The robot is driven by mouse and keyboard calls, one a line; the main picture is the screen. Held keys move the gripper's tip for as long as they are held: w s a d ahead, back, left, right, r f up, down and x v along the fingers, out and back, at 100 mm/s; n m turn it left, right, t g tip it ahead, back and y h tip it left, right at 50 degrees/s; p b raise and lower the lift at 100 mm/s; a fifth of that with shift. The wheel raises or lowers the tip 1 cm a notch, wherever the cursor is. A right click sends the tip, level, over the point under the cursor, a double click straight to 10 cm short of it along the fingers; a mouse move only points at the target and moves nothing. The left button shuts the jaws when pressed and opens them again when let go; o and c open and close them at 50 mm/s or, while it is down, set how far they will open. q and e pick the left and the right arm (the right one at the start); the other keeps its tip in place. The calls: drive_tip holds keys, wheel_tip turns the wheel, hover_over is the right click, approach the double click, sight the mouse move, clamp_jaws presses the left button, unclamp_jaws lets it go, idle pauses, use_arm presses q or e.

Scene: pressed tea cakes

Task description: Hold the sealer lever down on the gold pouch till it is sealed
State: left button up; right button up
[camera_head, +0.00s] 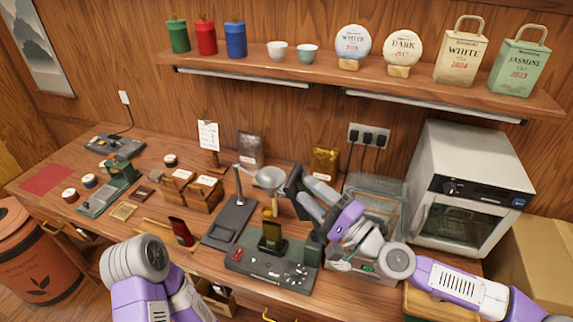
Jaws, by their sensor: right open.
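A gold pouch (325,161) stands upright at the back of the bench, against the wall. A smaller dark, olive-gold packet (271,236) stands on a dark green machine (262,272) with small controls at the front. A long black device (229,222) with a raised upright part lies left of it; I cannot tell for sure which of the two is the sealer. My right gripper (293,190) is open and appears empty, above and behind the green machine, beside a funnel (269,178). My left arm shows at lower left, but its gripper is out of view.
A grey pouch (250,147) stands at the back. A clear bin (378,207) and white oven (470,190) stand at right. Brown boxes (190,189), a dark red packet (181,232) and a green press (118,181) are at left. A shelf (345,75) hangs above.

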drive_tip(key=x, duration=0.7)
drive_tip(key=shift+a, duration=0.25)
drive_tip(key=shift+s, duration=0.15)
clamp_jaws()
